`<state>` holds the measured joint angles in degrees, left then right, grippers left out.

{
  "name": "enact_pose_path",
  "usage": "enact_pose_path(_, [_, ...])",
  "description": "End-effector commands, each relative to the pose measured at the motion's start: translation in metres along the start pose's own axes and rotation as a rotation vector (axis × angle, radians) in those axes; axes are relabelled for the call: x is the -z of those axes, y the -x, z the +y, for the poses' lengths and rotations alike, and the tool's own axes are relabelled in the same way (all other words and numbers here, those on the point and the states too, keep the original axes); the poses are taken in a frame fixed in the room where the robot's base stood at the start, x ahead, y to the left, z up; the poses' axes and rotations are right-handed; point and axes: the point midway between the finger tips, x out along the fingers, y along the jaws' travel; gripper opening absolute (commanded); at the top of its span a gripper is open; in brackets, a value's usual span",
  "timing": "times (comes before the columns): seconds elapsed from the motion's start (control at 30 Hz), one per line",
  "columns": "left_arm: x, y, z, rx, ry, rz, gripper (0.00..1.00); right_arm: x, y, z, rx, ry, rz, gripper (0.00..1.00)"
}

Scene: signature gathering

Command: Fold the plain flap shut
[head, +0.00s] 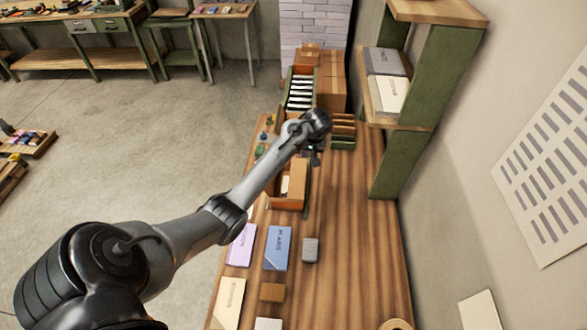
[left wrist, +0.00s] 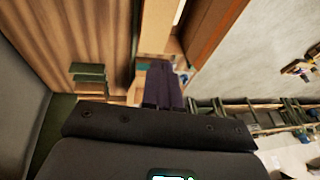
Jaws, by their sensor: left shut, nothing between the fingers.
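An orange-brown box (head: 289,203) stands on the wooden bench, partly hidden by my left arm, with a light brown panel and something pale showing inside. In the left wrist view, a tan panel (left wrist: 155,28) and the box's orange-brown side (left wrist: 214,28) show at the top. I cannot tell which panel is the plain flap. My left gripper (head: 315,158) is at the box's far right end, pointing down. In the left wrist view its dark fingers (left wrist: 162,86) are together and empty, close to the tan panel; contact is unclear. My right gripper is not in view.
A blue book (head: 277,248), a lilac book (head: 242,246), a grey block (head: 310,250) and a brown block (head: 272,292) lie nearer. Green-and-wood slotted pieces (head: 343,132) and a green rack (head: 299,92) stand beyond. A green shelf (head: 412,150) rises at right.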

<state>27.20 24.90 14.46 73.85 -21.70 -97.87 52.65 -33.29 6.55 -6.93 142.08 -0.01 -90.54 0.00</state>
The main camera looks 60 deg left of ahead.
Motion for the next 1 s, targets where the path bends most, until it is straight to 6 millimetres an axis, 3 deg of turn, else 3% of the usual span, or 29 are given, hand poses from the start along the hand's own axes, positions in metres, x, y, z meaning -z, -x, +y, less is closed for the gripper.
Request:
enact_pose_path(0.17, [-0.002, -0.019, -0.002, 0.005, -0.002, -0.006, 0.0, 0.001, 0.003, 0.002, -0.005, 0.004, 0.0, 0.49])
enact_pose_path(0.63, [-0.002, -0.102, -0.002, 0.002, 0.002, -0.006, 0.0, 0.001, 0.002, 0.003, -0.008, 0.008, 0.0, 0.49])
enact_pose_path(1.0, [-0.012, -0.133, -0.013, 0.0, 0.001, -0.003, 0.0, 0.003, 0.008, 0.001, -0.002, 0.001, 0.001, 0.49])
